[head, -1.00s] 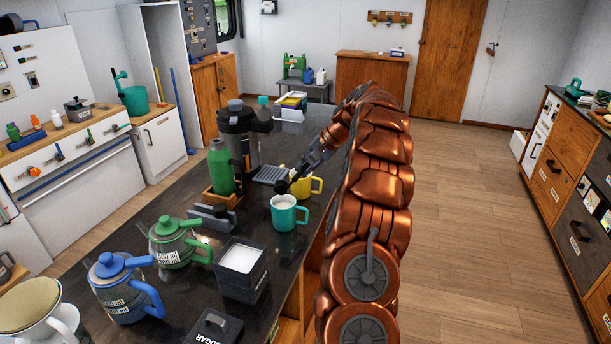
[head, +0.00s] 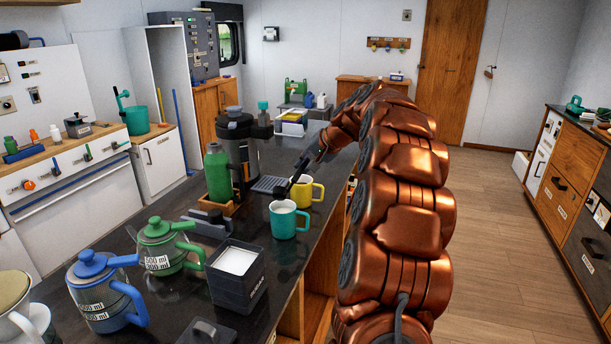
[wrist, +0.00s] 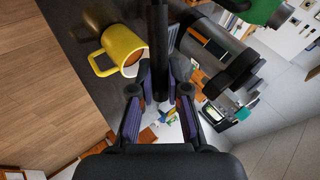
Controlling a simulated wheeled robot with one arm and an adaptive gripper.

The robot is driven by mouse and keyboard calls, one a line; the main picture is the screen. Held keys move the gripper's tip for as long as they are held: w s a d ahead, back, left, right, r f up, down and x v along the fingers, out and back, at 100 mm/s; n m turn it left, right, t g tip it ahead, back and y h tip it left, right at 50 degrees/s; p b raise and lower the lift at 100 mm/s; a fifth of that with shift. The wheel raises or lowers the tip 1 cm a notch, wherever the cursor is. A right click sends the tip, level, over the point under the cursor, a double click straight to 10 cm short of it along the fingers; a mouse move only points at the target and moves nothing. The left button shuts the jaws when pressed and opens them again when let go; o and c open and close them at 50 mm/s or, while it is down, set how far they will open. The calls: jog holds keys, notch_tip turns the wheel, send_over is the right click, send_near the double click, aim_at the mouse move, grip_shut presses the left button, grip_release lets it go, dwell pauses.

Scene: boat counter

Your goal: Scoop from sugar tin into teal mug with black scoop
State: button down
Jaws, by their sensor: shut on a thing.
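The sugar tin (head: 232,293) is a dark square box, open, with white contents level near its rim. Its dark lid (head: 208,332) lies in front at the picture's bottom edge. The teal mug (head: 286,222) stands upright right of and behind the tin, with a pale inside. My gripper (wrist: 160,92) is shut on the black scoop (wrist: 159,45), whose dark bar runs up between the fingers in the wrist view. In the head view, my gripper (head: 308,160) is beyond the teal mug, above the counter beside the yellow mug. The scoop's bowl is not clear.
A yellow mug (head: 304,194) with brown contents stands just behind the teal mug. A green bottle (head: 218,172), a dark coffee machine (head: 236,140), a green kettle (head: 165,247) and a blue kettle (head: 103,292) stand left on the dark counter. Open floor lies right.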

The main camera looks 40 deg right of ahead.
jog(key=shift+s+a+r+n+t+h+b, duration=0.5)
jog(key=shift+t+h+b, duration=0.2)
jog(key=shift+b, duration=2.05)
jog(key=s+a+r+n+t+h+b, duration=0.2)
jog(key=s+a+n+t+h+b, duration=0.2)
jog(key=b, duration=2.2)
jog(key=a+t, duration=0.1)
jog(key=t, duration=0.1)
jog(key=shift+s+a+t+b, duration=0.2)
jog(key=shift+t+b, duration=0.1)
jog(key=shift+b, duration=0.05)
jog(key=b, duration=0.2)
jog(key=shift+s+a+t+b, duration=0.2)
jog(key=shift+a+t+b, duration=0.05)
jog(key=shift+t+b, duration=0.1)
jog(key=shift+r+p, duration=1.05)
jog(key=shift+r, duration=0.25)
